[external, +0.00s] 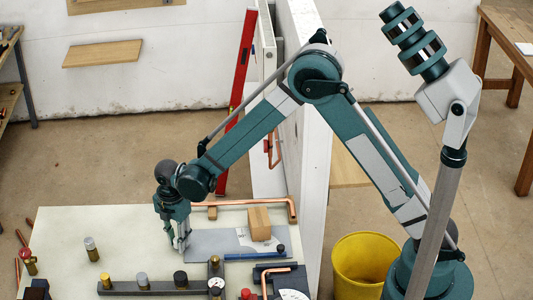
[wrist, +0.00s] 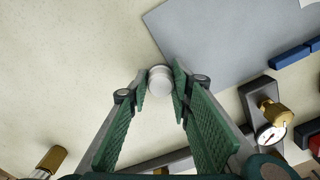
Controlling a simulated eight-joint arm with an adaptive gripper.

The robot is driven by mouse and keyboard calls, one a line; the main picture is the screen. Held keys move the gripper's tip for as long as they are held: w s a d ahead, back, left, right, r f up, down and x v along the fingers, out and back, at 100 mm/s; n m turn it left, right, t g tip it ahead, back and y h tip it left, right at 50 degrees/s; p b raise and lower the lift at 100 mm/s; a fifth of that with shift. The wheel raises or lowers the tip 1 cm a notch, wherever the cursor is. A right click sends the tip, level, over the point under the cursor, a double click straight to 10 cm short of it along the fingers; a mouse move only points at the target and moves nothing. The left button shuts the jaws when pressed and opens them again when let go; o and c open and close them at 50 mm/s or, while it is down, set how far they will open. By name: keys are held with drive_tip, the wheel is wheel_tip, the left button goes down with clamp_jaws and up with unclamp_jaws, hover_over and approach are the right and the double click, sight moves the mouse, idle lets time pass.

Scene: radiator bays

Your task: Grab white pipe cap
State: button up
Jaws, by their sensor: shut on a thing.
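The white pipe cap (wrist: 160,79), small and round, sits between my gripper's fingertips in the wrist view, seen from above. My gripper (wrist: 159,88) is shut on it, with the green finger pads on its left and right sides. In the external view my gripper (external: 181,249) points down, low over the pale worktop (external: 65,228), at the left edge of the grey mat (external: 205,243). I cannot make out the cap in that view, or tell whether it still touches the worktop.
A dark bar (external: 160,288) with several fittings and a gauge lies in front of my gripper. A brass fitting (external: 91,249) stands to the left. A wooden block (external: 260,223) and a copper pipe (external: 235,203) are to the right and behind. The worktop's left rear is clear.

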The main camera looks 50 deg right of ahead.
drive_tip(key=shift+r, duration=0.2)
drive_tip(key=shift+r, duration=4.85)
